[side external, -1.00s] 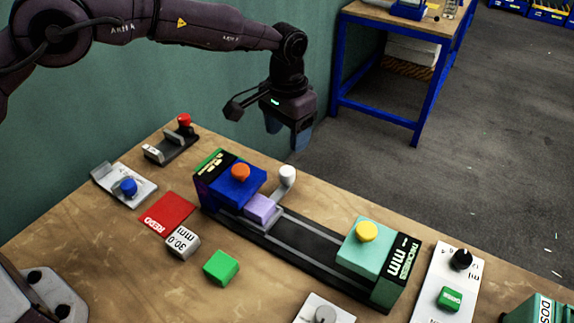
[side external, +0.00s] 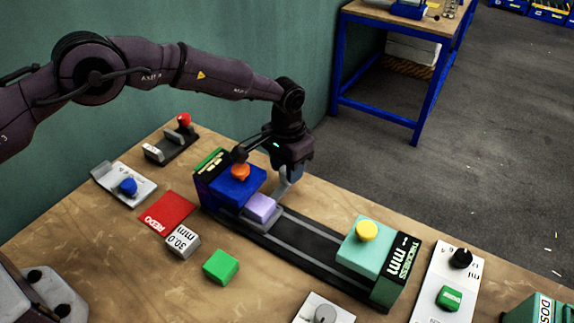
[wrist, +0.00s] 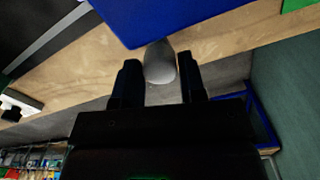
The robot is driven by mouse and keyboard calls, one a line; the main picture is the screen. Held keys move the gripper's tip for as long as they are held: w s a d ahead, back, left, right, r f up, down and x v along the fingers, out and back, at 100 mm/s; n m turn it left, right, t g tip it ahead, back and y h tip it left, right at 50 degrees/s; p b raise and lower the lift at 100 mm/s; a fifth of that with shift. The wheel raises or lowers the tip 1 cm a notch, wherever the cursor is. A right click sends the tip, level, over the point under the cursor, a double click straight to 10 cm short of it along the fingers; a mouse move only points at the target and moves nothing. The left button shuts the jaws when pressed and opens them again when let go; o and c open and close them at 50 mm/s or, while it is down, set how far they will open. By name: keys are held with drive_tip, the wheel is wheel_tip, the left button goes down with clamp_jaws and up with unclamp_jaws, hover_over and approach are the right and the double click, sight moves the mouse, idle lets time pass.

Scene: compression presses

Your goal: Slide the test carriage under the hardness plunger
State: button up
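The test carriage is a grey sled (side external: 265,220) on a dark rail, carrying a lilac block (side external: 260,207). It sits at the rail's left end, against the blue press unit (side external: 232,187) with an orange knob. A teal unit (side external: 362,252) with a yellow knob, labelled thickness, stands at the rail's right end.
The dark rail (side external: 305,240) is clear between the units. A green block (side external: 221,267), a 30.0 mm block (side external: 183,241) and a red REDO pad (side external: 167,213) lie in front. A panel with a black knob (side external: 461,258) stands right of the teal unit.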

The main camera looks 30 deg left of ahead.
clamp_jaws()
drive_tip(key=shift+a, duration=2.2)
drive_tip(key=shift+o, duration=1.9)
unclamp_jaws()
drive_tip(key=shift+o, duration=0.6)
drive_tip(key=shift+d+r, duration=0.1)
wheel_tip(320, 180, up, 13)
